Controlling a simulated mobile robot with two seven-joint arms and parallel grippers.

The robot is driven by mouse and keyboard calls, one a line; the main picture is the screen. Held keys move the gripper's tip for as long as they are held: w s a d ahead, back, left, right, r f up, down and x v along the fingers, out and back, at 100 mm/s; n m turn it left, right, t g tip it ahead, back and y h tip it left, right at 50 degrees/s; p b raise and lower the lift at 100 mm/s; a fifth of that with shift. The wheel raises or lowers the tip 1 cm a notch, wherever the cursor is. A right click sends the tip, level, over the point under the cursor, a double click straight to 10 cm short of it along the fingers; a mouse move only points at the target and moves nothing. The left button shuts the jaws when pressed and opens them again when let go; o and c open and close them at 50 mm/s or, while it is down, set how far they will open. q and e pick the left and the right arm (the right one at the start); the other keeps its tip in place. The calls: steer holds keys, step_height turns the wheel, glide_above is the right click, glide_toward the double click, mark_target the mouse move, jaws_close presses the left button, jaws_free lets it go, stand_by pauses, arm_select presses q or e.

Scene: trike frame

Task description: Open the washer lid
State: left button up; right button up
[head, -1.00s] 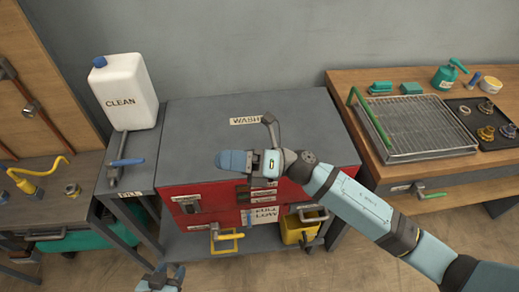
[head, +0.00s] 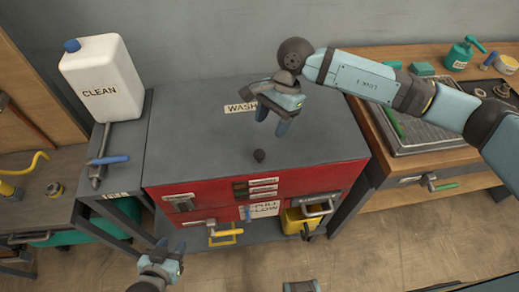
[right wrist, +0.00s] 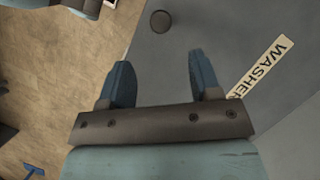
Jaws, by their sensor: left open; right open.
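The washer is a red-fronted cabinet (head: 215,205) with a flat grey lid (head: 200,140) on top, lying shut. A WASHER label (head: 236,107) lies toward its back, and a dark round knob (head: 259,156) stands near its front edge. My right gripper (head: 272,122) is open and empty above the lid, between label and knob in the picture, partly hiding the label. In the right wrist view the knob (right wrist: 160,22) lies beyond and between the open fingertips (right wrist: 160,68), apart from them. My left gripper (head: 168,250) is open, low in front of the washer.
A white CLEAN jug (head: 100,80) and a blue-handled lever (head: 108,159) are left of the washer. A bench with a wire-rack tray (head: 425,132) stands to the right. Yellow handles and a yellow bin (head: 299,222) are at the washer's front. Open floor lies in front.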

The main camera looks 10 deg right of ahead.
mark_target(260, 153)
steer(key=p+x, duration=0.1)
steer(key=x, duration=0.9)
steer(key=shift+a+f+p, duration=0.1)
steer(key=shift+f+p, duration=0.1)
steer(key=shift+p, duration=0.1)
